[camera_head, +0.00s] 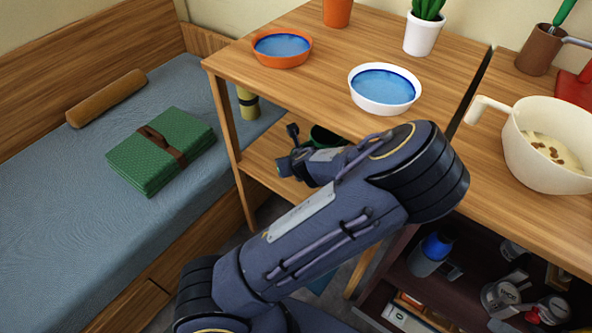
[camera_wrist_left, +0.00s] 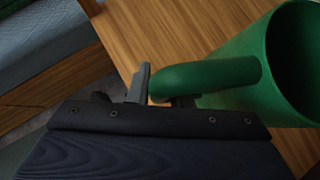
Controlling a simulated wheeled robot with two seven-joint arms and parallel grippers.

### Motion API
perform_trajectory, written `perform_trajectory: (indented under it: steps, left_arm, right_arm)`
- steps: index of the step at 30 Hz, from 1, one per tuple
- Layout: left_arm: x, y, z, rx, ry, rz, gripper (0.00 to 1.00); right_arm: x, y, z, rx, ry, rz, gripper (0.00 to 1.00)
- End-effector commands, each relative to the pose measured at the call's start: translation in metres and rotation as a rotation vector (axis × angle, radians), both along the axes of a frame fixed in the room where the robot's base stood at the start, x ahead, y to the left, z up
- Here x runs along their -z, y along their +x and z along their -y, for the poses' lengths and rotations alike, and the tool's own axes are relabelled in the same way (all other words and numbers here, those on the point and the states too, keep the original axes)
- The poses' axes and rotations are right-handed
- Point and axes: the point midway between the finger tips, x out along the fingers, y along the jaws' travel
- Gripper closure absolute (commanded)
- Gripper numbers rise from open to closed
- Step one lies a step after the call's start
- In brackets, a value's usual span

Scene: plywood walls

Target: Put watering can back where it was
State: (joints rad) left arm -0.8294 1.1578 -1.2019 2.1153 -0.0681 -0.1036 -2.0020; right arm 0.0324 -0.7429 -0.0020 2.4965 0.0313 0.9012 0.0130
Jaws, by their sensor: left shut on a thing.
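The green watering can (camera_wrist_left: 238,88) fills the right of the left wrist view, with its open mouth facing right. Its thick curved handle lies between the fingers of my left gripper (camera_wrist_left: 158,96), which is shut on it. In the head view only a small dark green part of the can (camera_head: 322,136) shows behind my left forearm and gripper (camera_head: 296,142). The can is at the lower shelf (camera_head: 262,160) of the wooden table. I cannot tell whether it rests on the shelf or hangs just above. My right gripper is not in view.
On the tabletop (camera_head: 330,65) stand an orange-rimmed water dish (camera_head: 282,48), a white water dish (camera_head: 384,88), an orange pot (camera_head: 338,12) and a white plant pot (camera_head: 421,34). A bed (camera_head: 70,220) is at the left. A large cream bowl (camera_head: 545,150) stands at the right.

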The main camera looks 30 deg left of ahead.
Motion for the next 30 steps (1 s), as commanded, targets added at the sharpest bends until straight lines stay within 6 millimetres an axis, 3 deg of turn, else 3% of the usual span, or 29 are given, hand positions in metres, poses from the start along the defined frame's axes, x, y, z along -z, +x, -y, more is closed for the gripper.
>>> perform_trajectory:
  steps: [1,6,11,18,30]
  left_arm:
    - [0.010,0.007,-0.003,-0.001,0.001,0.002,1.00]
    - [0.024,0.020,-0.007,0.001,0.001,0.004,1.00]
    - [0.030,0.025,-0.009,0.001,0.000,0.005,1.00]
    - [0.063,0.030,-0.011,0.001,0.001,0.003,1.00]
    - [0.069,0.030,-0.010,0.001,0.000,0.005,1.00]
  right_arm:
    - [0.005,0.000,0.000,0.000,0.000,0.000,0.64]
    - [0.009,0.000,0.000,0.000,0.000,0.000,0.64]
    - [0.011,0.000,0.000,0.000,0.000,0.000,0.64]
    - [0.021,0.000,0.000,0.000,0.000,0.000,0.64]
    - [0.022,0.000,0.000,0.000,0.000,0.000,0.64]
